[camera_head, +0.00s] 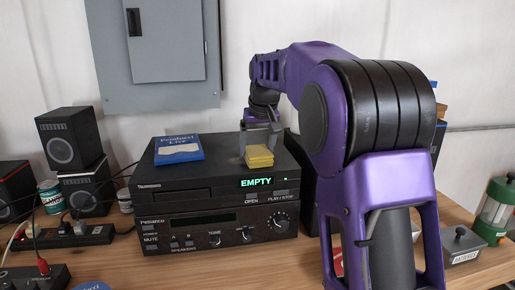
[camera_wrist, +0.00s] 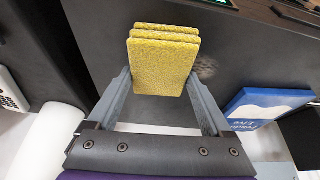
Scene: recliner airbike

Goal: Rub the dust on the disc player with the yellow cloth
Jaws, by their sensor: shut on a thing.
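The yellow cloth (camera_head: 259,156) is a folded stack held in my gripper (camera_head: 260,140) over the top of the black disc player (camera_head: 205,190). In the wrist view the cloth (camera_wrist: 165,62) sits between the two fingers of my gripper (camera_wrist: 163,85), which are shut on its sides. A greyish dust patch (camera_wrist: 206,68) shows on the player's dark top (camera_wrist: 100,40), just right of the cloth in the wrist view. I cannot tell whether the cloth touches the top. The player's display reads EMPTY.
A blue "Producci Live" case (camera_head: 179,149) lies on the player's top, left of the cloth. An amplifier (camera_head: 215,229) is beneath the player. Black speakers (camera_head: 72,138) stand at left. A green lantern (camera_head: 495,208) and a grey box (camera_head: 462,243) are at right.

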